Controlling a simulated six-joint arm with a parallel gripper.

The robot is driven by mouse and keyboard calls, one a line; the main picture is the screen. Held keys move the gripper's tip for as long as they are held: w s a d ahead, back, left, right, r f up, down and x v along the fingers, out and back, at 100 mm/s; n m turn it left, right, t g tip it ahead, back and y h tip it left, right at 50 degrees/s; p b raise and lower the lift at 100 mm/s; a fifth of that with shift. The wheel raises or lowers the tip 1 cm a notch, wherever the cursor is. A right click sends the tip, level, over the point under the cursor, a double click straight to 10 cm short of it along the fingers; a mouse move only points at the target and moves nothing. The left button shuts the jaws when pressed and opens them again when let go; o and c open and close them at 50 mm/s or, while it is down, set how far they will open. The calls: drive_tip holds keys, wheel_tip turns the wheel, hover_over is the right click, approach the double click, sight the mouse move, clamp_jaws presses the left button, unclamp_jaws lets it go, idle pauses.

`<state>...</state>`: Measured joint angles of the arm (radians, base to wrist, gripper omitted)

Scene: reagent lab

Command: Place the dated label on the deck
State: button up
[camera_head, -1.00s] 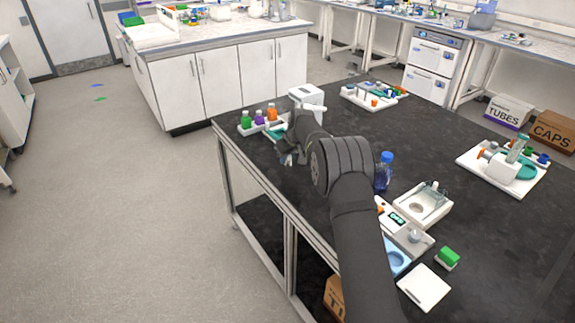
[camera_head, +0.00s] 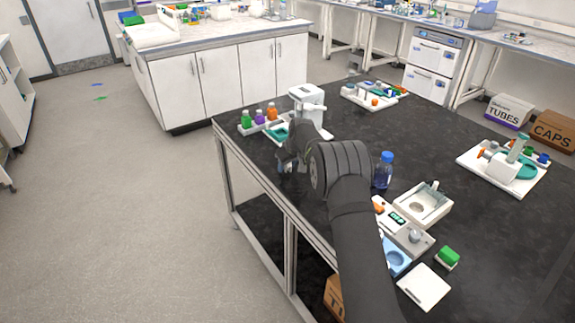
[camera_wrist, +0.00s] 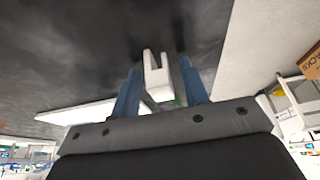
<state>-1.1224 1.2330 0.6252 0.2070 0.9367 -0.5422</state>
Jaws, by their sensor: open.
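I cannot make out a dated label for sure in either view. A white device (camera_head: 307,97) on a white base stands at the table's left back, and a teal-topped piece (camera_head: 279,131) lies beside it. My gripper (camera_head: 286,167) is low over the table's left edge, just in front of these, partly hidden by my own arm. In the wrist view, the blue fingers of my gripper (camera_wrist: 160,88) are spread apart. A white notched piece (camera_wrist: 156,72) shows between and beyond them; I cannot tell whether they touch it. A white slab (camera_wrist: 85,112) lies to its left.
Green, purple and orange-capped bottles (camera_head: 259,116) stand at the back left. A blue-capped bottle (camera_head: 384,171) stands right of my arm. White instruments (camera_head: 423,204), a green block (camera_head: 448,258) and a white plate (camera_head: 424,287) are near the front right.

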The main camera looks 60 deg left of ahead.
drive_tip(key=v, duration=1.2)
drive_tip(key=shift+r, duration=0.1)
drive_tip(key=x, duration=1.2)
drive_tip(key=shift+f, duration=0.2)
wheel_tip(320, 180, up, 3)
drive_tip(key=shift+f, duration=0.1)
drive_tip(key=shift+r, duration=0.5)
drive_tip(key=shift+f, duration=0.15)
